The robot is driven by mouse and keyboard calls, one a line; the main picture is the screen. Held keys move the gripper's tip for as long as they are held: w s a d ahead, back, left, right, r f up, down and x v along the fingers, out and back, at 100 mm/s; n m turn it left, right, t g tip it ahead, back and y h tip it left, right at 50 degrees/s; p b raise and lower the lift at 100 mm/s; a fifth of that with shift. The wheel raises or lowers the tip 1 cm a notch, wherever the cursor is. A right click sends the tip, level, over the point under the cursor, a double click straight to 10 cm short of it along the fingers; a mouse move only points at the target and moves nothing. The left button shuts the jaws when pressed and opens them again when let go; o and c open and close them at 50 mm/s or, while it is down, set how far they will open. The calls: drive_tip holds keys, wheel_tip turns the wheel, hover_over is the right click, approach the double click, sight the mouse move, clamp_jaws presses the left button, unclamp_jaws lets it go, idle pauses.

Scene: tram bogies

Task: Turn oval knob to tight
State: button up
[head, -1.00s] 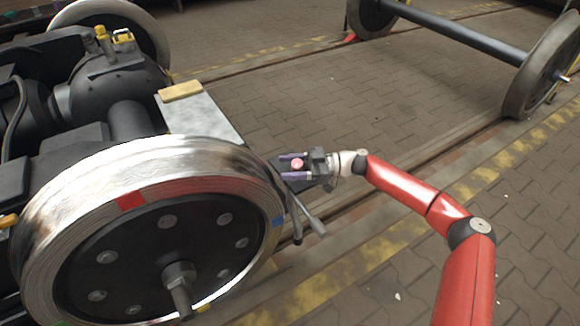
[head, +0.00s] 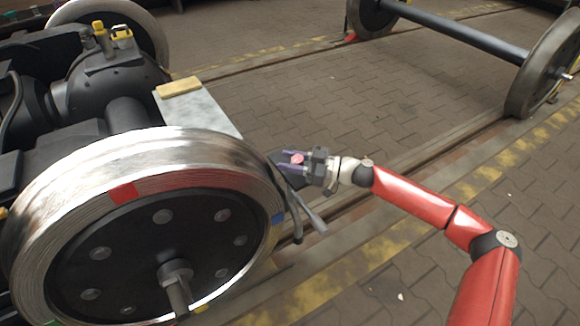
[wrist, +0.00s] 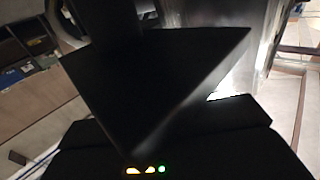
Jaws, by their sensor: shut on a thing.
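A dark bracket with a grey lever (head: 314,218) hangs just below the gripper. In the wrist view a large dark wedge (wrist: 150,80) fills the middle and hides the knob.
The large steel wheel (head: 160,160), with a red mark and a blue mark, stands close left of my gripper. A grey plate (head: 205,115) bearing a yellowish block (head: 179,87) lies behind it. A second wheelset (head: 470,42) stands at the back right. Paved floor right of the gripper is open.

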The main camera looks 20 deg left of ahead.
sight(301, 187)
drive_tip(key=m+t+b, duration=0.1)
drive_tip(key=m+t, duration=0.1)
drive_tip(key=t, duration=0.1)
drive_tip(key=m+t+b, duration=0.1)
drive_tip(key=t+b, duration=0.1)
drive_tip(key=t, duration=0.1)
drive_tip(key=shift+w+f+m+h, duration=0.2)
drive_tip(key=shift+m+h, duration=0.1)
drive_tip(key=shift+m, duration=0.1)
drive_tip(key=m+t, duration=0.1)
drive_tip(key=m+t+h, duration=0.1)
drive_tip(key=t, duration=0.1)
drive_tip(key=m+t+h+b, duration=0.1)
drive_tip(key=shift+w+r+t, duration=0.25)
drive_tip(key=shift+t, duration=0.15)
drive_tip(key=m+t+h, duration=0.2)
drive_tip(key=m+t+h+b, duration=0.1)
drive_tip(key=t, duration=0.1)
drive_tip(key=shift+w+d+m, duration=0.2)
drive_tip(key=shift+w+m, duration=0.05)
drive_tip(key=shift+m, duration=0.05)
drive_tip(key=shift+w+d+m+t+h+b, duration=0.15)
drive_tip(key=shift+m+t+h+b, duration=0.3)
drive_tip(key=shift+m+t+h, duration=0.35)
drive_tip(key=shift+w+d+m+t+h+b, duration=0.1)
drive_tip(key=shift+m+t+h+b, duration=0.45)
drive_tip(key=shift+h, duration=0.45)
drive_tip(key=shift+d+m+h, duration=0.1)
drive_tip(key=shift+m+h, duration=0.25)
drive_tip(key=shift+h, duration=0.15)
